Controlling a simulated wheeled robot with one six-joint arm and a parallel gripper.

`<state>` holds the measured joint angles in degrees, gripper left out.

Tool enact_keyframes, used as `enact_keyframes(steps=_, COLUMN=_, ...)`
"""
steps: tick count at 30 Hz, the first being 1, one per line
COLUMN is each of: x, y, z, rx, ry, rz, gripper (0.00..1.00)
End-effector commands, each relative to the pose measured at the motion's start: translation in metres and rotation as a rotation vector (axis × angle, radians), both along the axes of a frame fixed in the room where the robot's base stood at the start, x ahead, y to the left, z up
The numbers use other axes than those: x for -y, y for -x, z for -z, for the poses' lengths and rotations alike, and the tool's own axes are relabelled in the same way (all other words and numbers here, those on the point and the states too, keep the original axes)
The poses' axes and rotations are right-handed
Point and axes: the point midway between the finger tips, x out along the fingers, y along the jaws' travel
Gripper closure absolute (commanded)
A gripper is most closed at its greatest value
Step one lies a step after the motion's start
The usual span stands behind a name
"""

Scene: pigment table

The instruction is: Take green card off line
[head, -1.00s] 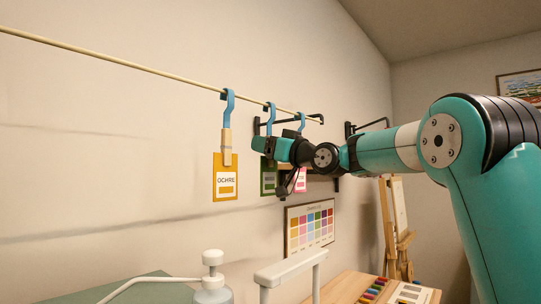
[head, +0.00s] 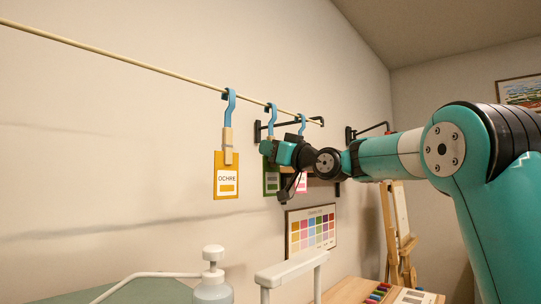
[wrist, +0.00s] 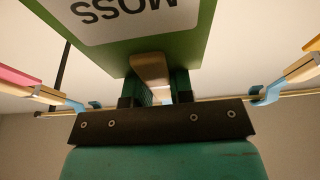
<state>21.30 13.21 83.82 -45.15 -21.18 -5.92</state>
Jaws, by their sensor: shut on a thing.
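The green card (head: 271,183) hangs from a blue hook (head: 271,116) on the line (head: 160,71), between an ochre card and a pink card. In the wrist view the green card (wrist: 185,45) fills the top, with an upside-down "MOSS" label. My gripper (head: 266,148) is at the card's wooden clip, below the hook. In the wrist view my gripper (wrist: 155,88) has its two fingers on either side of the clip (wrist: 152,68), shut on it. In the head view my gripper hides the clip and part of the card.
The ochre card (head: 227,184) hangs to the left, and the pink card (head: 302,182) hangs close on the right, partly behind my arm. A black wall bracket (head: 259,133) is behind. A white pump bottle (head: 212,279) stands below. Open air lies in front of the wall.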

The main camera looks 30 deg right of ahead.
Motion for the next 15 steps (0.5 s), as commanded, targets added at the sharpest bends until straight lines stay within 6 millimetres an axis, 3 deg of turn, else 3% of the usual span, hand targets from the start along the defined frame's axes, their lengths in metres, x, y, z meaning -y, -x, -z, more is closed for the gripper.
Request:
enact_keyframes(steps=1, x=-0.001, y=-0.006, z=0.033, rx=-0.048, ry=0.000, rz=-0.007, gripper=1.00)
enact_keyframes(steps=11, x=-0.004, y=-0.006, z=0.073, rx=-0.049, ry=0.003, rz=-0.015, gripper=1.00)
enact_keyframes(steps=12, x=-0.005, y=-0.006, z=0.060, rx=-0.046, ry=0.005, rz=-0.016, gripper=1.00)
enact_keyframes(steps=15, x=-0.006, y=-0.006, z=0.045, rx=-0.047, ry=0.003, rz=-0.017, gripper=1.00)
